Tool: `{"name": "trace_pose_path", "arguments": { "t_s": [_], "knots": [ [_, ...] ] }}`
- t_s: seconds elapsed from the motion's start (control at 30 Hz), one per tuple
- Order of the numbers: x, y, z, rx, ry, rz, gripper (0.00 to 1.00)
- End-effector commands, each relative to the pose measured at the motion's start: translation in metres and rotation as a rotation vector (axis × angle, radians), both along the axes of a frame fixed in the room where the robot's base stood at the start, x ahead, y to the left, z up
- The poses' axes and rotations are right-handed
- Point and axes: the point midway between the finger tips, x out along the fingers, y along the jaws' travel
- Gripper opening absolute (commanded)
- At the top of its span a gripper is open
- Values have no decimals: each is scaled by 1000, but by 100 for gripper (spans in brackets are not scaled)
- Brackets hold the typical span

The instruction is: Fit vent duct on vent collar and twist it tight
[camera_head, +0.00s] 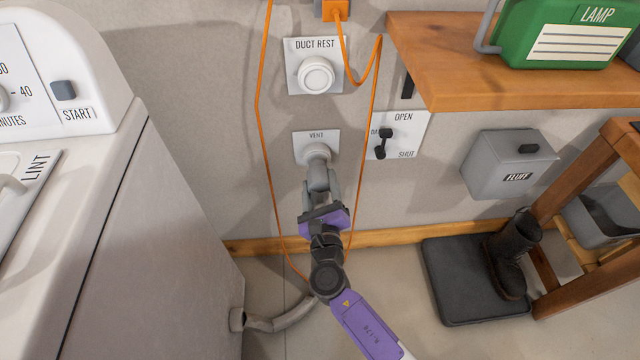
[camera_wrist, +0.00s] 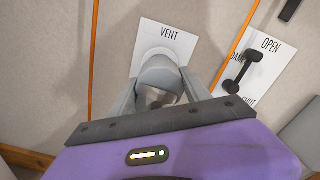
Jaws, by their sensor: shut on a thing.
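The vent collar (camera_head: 318,151) is a white ring on a plate marked VENT (camera_head: 300,135), low on the wall; it also shows in the wrist view (camera_wrist: 160,54). My gripper (camera_head: 319,185) is in front of it, shut on the grey end of the vent duct (camera_wrist: 160,76). The duct end is up against the collar; I cannot tell whether it is seated or twisted. The duct's grey hose (camera_head: 285,322) shows by the floor, coming from a port on the side of the white machine. Its middle run is hidden behind my arm.
An orange cord (camera_head: 262,100) hangs on both sides of the vent. A damper lever (camera_head: 382,144) on an OPEN/SHUT plate is close right. Above is the DUCT REST knob (camera_head: 316,75). A wooden shelf (camera_head: 450,80), grey FLUFF box (camera_head: 508,165) and boot (camera_head: 512,255) stand right.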

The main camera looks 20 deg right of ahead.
Motion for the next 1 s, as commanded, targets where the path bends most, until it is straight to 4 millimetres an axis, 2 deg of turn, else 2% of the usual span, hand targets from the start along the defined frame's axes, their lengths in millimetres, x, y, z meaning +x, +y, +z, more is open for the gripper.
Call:
{"name": "trace_pose_path", "arguments": {
  "t_s": [1.0],
  "knots": [
    [6, -3, 0, 0, -1, -2, 7]
  ]
}}
